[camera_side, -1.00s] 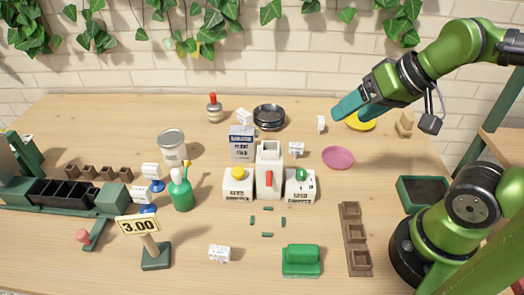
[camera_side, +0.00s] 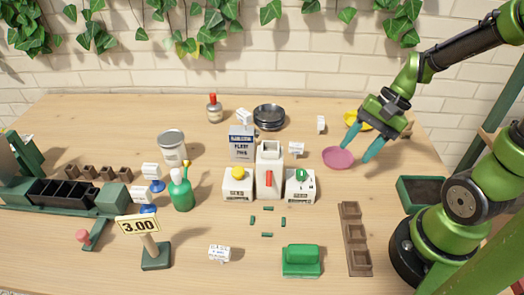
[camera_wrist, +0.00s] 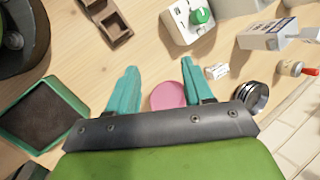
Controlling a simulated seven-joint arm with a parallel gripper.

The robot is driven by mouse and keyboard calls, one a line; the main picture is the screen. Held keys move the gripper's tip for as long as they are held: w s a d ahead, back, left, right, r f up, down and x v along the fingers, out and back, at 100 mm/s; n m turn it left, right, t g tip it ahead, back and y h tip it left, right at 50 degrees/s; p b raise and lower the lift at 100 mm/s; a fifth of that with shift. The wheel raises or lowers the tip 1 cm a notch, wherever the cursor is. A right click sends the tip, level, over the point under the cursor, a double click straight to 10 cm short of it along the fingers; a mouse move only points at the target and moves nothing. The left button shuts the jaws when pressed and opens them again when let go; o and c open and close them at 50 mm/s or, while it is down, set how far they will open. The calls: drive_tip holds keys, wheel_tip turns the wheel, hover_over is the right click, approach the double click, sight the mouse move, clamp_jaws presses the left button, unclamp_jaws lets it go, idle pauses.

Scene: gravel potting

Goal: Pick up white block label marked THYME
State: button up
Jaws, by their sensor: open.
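Several small white block labels stand about the table in the side view: one at the front (camera_side: 219,253), one right of the white dispensers (camera_side: 296,149), one farther back (camera_side: 320,124), and one behind the grey box (camera_side: 244,117). Two more sit on blue bases at the left (camera_side: 150,170) (camera_side: 140,194). Their lettering is too small to read, so I cannot tell which says THYME. My gripper (camera_side: 361,149) is open and empty, pointing down above the pink saucer. In the wrist view its teal fingers (camera_wrist: 158,68) are spread, and a white block label (camera_wrist: 217,71) lies beyond the right finger.
The pink saucer (camera_side: 338,157) lies below my gripper. White dispensers (camera_side: 269,170), a grey box (camera_side: 242,144) and black saucers (camera_side: 269,117) fill the middle. A brown tray (camera_side: 355,240) and green tray (camera_side: 421,194) are at right. A 3.00 sign (camera_side: 138,225) stands front left.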

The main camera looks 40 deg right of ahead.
sight(290, 151)
drive_tip(key=f+m+y, duration=0.1)
drive_tip(key=m, duration=0.2)
drive_tip(key=d+f+m+t+y, duration=0.1)
drive_tip(key=f+m, duration=0.1)
drive_tip(key=w+d+f+m+t+y, duration=0.1)
drive_tip(key=f+m+y, duration=0.1)
drive_tip(key=m, duration=0.1)
drive_tip(key=shift+d+f+m, duration=0.1)
drive_tip(key=shift+f+m, duration=0.05)
drive_tip(key=shift+m, duration=0.15)
drive_tip(key=d+m+t, duration=0.1)
drive_tip(key=w+f+m+t, duration=0.1)
drive_tip(key=m, duration=0.1)
drive_tip(key=w+d+m+t, duration=0.1)
drive_tip(key=shift+d+f+m, duration=0.3)
drive_tip(key=w+d+m+t, duration=0.1)
drive_tip(key=w+d+r+m+t, duration=0.1)
drive_tip(key=shift+w+t, duration=0.25)
drive_tip(key=shift+t, duration=0.15)
drive_tip(key=shift+w+t, duration=0.3)
drive_tip(key=shift+w, duration=0.1)
drive_tip(key=x, duration=1.6)
drive_tip(key=shift+f, duration=0.35)
clamp_jaws()
